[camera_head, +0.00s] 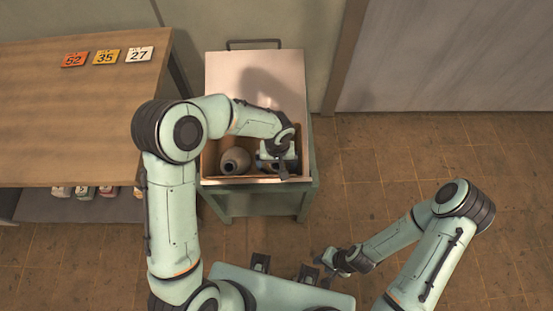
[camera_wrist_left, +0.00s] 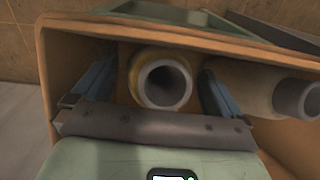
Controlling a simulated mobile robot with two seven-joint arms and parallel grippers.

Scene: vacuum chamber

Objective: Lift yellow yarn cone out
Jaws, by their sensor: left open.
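The yellow yarn cone (camera_wrist_left: 134,74) shows in the left wrist view as a pale ring-shaped end with a dark hole and a narrow yellowish rim behind it. My left gripper (camera_wrist_left: 155,92) is open, with one blue-grey finger on each side of this cone; I cannot tell whether they touch it. In the head view my left gripper (camera_head: 278,165) reaches down into the right part of an open wooden drawer or bin (camera_head: 238,181), and hides most of the cone there. My right gripper (camera_head: 333,263) is low in the head view, away from the bin; its jaw opening is unclear.
A beige cone (camera_head: 235,160) lies left of my left gripper in the bin; it also shows in the left wrist view (camera_wrist_left: 255,88). The bin walls stand close around the gripper. A wooden table (camera_head: 70,130) with number cards is at the left. The floor at right is clear.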

